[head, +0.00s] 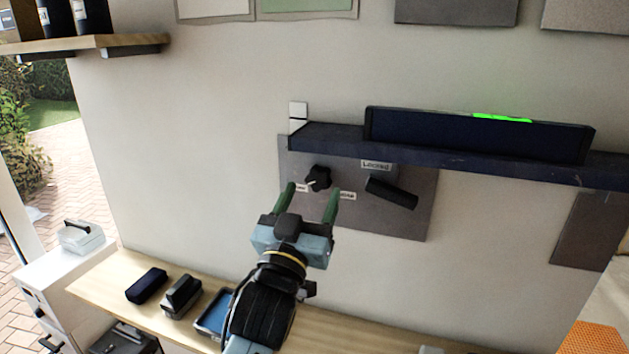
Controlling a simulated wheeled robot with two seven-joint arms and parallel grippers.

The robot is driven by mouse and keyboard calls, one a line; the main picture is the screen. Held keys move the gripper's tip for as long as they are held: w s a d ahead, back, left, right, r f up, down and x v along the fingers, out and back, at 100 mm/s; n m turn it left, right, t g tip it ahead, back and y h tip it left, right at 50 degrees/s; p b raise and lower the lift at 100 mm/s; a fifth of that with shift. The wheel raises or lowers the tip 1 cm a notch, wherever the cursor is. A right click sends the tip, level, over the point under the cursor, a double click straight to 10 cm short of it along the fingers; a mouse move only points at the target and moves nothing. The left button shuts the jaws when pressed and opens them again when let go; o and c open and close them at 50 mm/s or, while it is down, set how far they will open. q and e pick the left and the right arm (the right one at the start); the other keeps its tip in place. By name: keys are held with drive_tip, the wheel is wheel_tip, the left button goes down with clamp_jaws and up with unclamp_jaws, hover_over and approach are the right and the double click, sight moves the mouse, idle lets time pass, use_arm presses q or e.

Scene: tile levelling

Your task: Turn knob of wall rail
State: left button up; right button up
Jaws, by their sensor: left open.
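The wall rail (330,139) is a dark blue ledge across the wall, with a long dark blue bar (470,135) on it showing a bright green patch on top. Under its left part is a grey panel (400,222). A black knob (318,177) with a pale pointer mark sits on the panel, with small labels near it. A black handle (391,192) is to its right, under a label that seems to read "Locked". My left gripper (311,203) is open, its two green fingers pointing at the panel just below and around the knob in the picture. Contact is not visible. My right gripper is not in view.
Below is a wooden bench (98,279) with a dark block (147,286), a grey-black tool (182,296) and a blue tray (213,312). A wooden shelf (95,46) is at upper left. An orange perforated surface (592,340) is at lower right.

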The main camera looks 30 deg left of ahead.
sight(319, 178)
use_arm(q)
drive_tip(key=shift+x, duration=1.4)
drive_tip(key=shift+c, duration=0.2)
drive_tip(key=c, duration=0.9)
drive_tip(key=m+h+p, duration=0.2)
drive_tip(key=m+p, duration=0.1)
drive_tip(key=m, duration=0.1)
drive_tip(key=shift+a+r, duration=0.1)
drive_tip(key=shift+r, duration=0.05)
drive_tip(key=shift+m+h+p, duration=0.7)
drive_tip(key=shift+m+p, duration=0.05)
drive_tip(key=shift+m, duration=0.75)
